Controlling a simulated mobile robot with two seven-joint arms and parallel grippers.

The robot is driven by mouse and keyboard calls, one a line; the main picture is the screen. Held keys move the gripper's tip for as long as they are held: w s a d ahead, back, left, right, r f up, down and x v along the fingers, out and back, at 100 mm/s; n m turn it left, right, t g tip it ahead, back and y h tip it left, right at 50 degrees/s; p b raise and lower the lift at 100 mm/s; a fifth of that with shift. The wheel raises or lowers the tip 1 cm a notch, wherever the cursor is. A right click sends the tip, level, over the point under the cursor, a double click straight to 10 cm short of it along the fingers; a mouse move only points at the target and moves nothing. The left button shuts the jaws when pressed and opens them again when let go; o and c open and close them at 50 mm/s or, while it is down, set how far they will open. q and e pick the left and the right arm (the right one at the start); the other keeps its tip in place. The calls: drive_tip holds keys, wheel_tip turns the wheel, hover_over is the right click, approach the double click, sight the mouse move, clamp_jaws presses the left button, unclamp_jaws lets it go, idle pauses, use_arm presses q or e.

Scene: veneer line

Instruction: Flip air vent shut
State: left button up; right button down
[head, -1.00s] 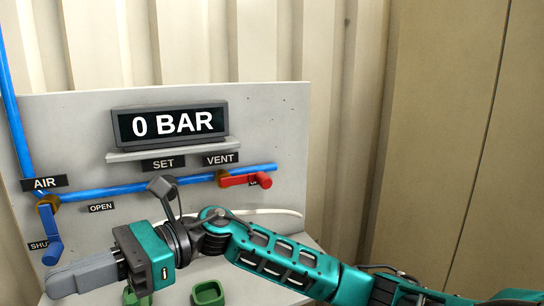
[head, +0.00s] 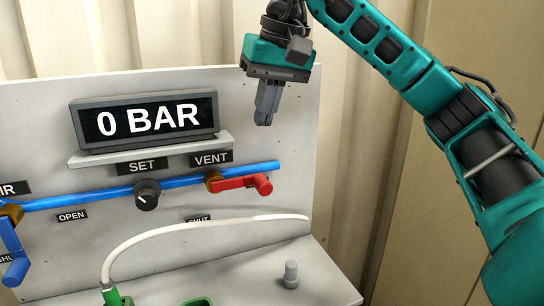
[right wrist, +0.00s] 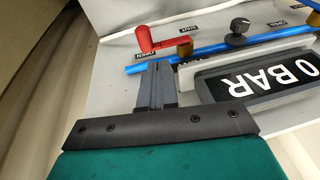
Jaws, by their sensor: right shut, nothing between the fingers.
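The red vent lever (head: 240,184) sits on the blue pipe (head: 110,194) below the VENT label (head: 211,158). It points right along the pipe, with a SHUT label (head: 198,219) below its pivot. In the right wrist view the red lever (right wrist: 160,43) is beyond the fingertips, with an OPEN label (right wrist: 145,56) by its end. My right gripper (head: 264,120) is shut and empty, fingers pointing down, above the lever and apart from it. Its fingers also show in the right wrist view (right wrist: 156,68). My left gripper is out of view.
A 0 BAR display (head: 148,119) stands on a grey shelf on the panel. A black SET knob (head: 147,194) is left of the vent. The blue air lever (head: 12,252) hangs down at far left. A white hose (head: 190,230) and grey peg (head: 290,274) are below.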

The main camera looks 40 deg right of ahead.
drive_tip(key=d+r, duration=0.1)
drive_tip(key=d+r+h, duration=0.1)
drive_tip(key=d, duration=0.1)
drive_tip(key=shift+s, duration=0.15)
drive_tip(key=b, duration=0.2)
approach(264, 178)
drive_tip(key=x, duration=0.5)
drive_tip(key=shift+d+f+b, duration=0.1)
drive_tip(key=shift+f+b, duration=0.1)
drive_tip(key=shift+b, duration=0.1)
drive_tip(key=shift+f, duration=0.5)
